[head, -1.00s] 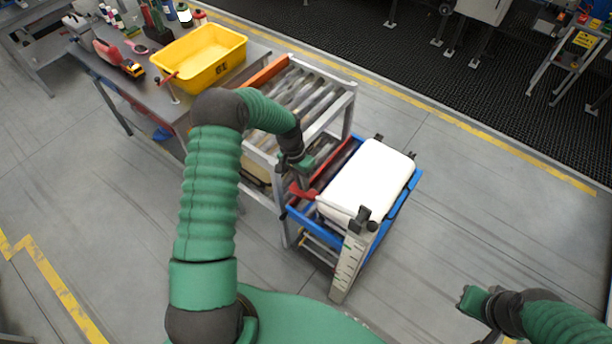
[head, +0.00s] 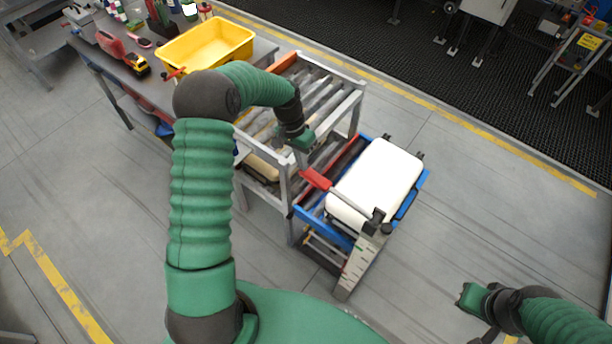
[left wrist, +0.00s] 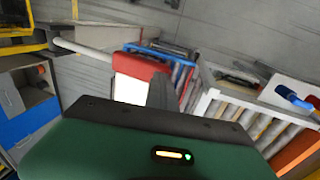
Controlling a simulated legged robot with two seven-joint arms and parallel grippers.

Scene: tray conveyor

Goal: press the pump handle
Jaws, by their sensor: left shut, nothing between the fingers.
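The red pump handle (head: 316,179) sticks out on a pale bar at the left side of the lift cart with the white top (head: 376,183). In the left wrist view the red handle (left wrist: 140,66) lies just beyond my finger, with its pale bar running to the left.
A roller conveyor (head: 357,98) with a grey frame stands close to the cart's left. A workbench (head: 100,72) with a yellow bin (head: 204,47) and tools is at the upper left. The floor right of the cart is clear up to a yellow line.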

